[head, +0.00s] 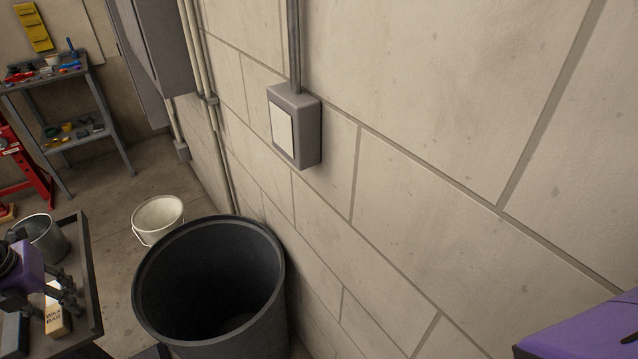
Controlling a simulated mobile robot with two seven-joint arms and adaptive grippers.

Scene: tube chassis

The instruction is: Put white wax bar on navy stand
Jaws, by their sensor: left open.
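I cannot make out a navy stand. My right gripper is out of view; a purple part of my arm shows at the lower right.
A grey metal bucket (45,240) stands on the table behind the gripper. A large black bin (210,280) and a white bucket (158,216) stand on the floor to the right. A block wall with a switch box (296,125) closes off the right side.

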